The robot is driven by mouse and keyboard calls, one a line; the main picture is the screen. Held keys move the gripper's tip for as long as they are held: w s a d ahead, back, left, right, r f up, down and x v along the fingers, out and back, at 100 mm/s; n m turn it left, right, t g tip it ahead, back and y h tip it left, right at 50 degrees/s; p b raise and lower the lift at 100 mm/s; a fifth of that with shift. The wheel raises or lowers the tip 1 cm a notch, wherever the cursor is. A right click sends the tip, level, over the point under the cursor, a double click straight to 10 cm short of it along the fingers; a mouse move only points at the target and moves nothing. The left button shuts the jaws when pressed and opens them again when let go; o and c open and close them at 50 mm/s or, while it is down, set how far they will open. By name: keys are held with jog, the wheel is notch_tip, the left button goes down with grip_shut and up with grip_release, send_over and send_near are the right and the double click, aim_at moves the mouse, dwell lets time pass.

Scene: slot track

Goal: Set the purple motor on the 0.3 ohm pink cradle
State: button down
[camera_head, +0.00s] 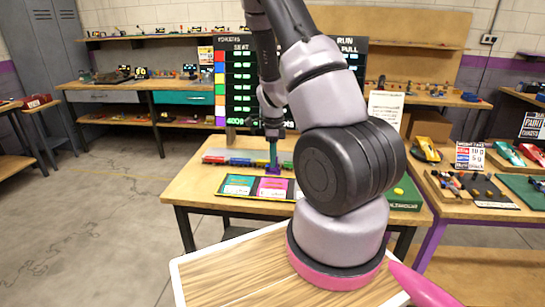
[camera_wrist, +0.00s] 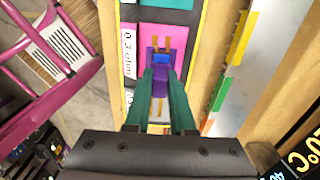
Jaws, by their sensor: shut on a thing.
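The purple motor (camera_wrist: 160,84) is between the two teal fingers of my gripper (camera_wrist: 161,92), which is shut on it. In the head view the purple motor (camera_head: 273,170) hangs below my gripper (camera_head: 273,152), over the back of the cradle board. The 0.3 ohm pink cradle (camera_head: 272,188) is a pink panel in the board; in the wrist view its pink face (camera_wrist: 163,33) has a white label reading 0.3 ohm (camera_wrist: 129,52). The motor overlaps the pink panel there, with copper prongs and a blue part at its end. Whether it touches the cradle I cannot tell.
A teal panel (camera_head: 238,185) lies left of the pink one. A dark readout board (camera_head: 240,90) stands at the back of the table. A green box (camera_head: 405,196) sits at the right, partly behind my arm.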

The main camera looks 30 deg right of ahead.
aim_at(273, 171)
jog(key=shift+f, duration=2.75)
jog(key=shift+f, duration=0.15)
jog(key=c, duration=0.7)
grip_release()
